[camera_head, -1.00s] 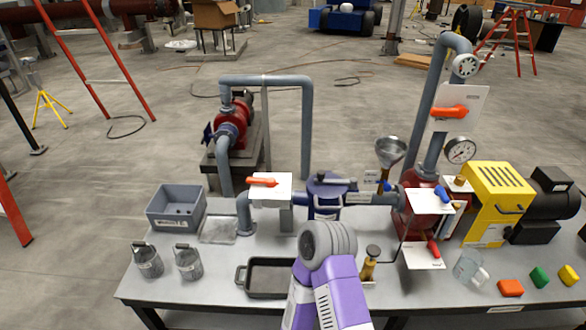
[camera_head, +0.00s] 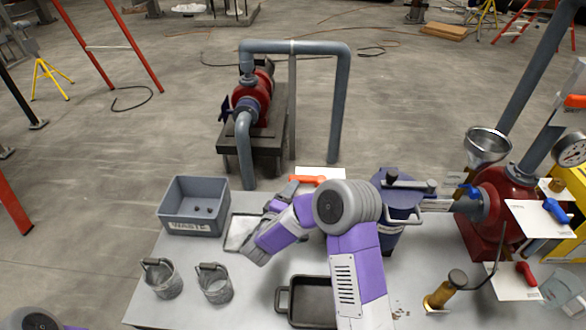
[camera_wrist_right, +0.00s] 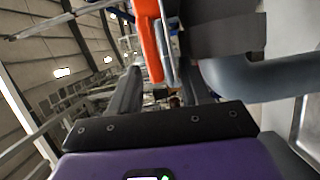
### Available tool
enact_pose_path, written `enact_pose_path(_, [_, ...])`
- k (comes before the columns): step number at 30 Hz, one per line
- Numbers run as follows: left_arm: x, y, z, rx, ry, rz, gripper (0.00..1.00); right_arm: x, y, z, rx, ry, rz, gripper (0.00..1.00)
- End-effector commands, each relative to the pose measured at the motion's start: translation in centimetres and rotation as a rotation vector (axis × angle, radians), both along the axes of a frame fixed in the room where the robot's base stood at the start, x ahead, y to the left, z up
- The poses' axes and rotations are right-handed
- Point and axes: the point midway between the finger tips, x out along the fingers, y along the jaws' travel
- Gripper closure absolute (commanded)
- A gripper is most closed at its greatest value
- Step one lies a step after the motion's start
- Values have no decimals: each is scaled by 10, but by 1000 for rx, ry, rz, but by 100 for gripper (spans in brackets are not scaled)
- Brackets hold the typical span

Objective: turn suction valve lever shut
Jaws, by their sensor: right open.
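The orange suction valve lever (camera_head: 307,180) lies crosswise over a white plate (camera_head: 322,173) on the pipe behind my right arm. My right gripper (camera_head: 286,192) is beside its left end, and the arm hides much of the valve body. In the right wrist view, the orange lever (camera_wrist_right: 147,42) shows large at the top, in line with the gap between the fingers. My right gripper (camera_wrist_right: 160,85) is open there, its dark fingers apart. I cannot tell whether a finger touches the lever. My left gripper is not in view.
A blue strainer pot (camera_head: 397,205) stands just right of my arm. A grey waste bin (camera_head: 194,222), two small metal pails (camera_head: 214,284) and a black tray (camera_head: 312,302) sit on the table. A red pump (camera_head: 500,200) and funnel (camera_head: 487,145) stand at right.

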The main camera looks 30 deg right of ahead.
Motion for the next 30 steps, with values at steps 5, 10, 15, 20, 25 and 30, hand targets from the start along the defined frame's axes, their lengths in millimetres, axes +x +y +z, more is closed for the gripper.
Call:
enact_pose_path(5, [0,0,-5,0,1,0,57,2,-12,7,-48,20,-41,53])
enact_pose_path(10, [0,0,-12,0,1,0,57,17,-34,6,-47,21,-42,53])
enact_pose_path(15, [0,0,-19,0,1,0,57,32,-53,6,-46,20,-39,53])
enact_pose_path(20, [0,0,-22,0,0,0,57,40,-63,6,-46,21,-36,53])
enact_pose_path(25, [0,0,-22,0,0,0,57,42,-65,7,-48,21,-34,53])
enact_pose_path(30, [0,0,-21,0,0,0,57,42,-65,7,-48,21,-34,59])
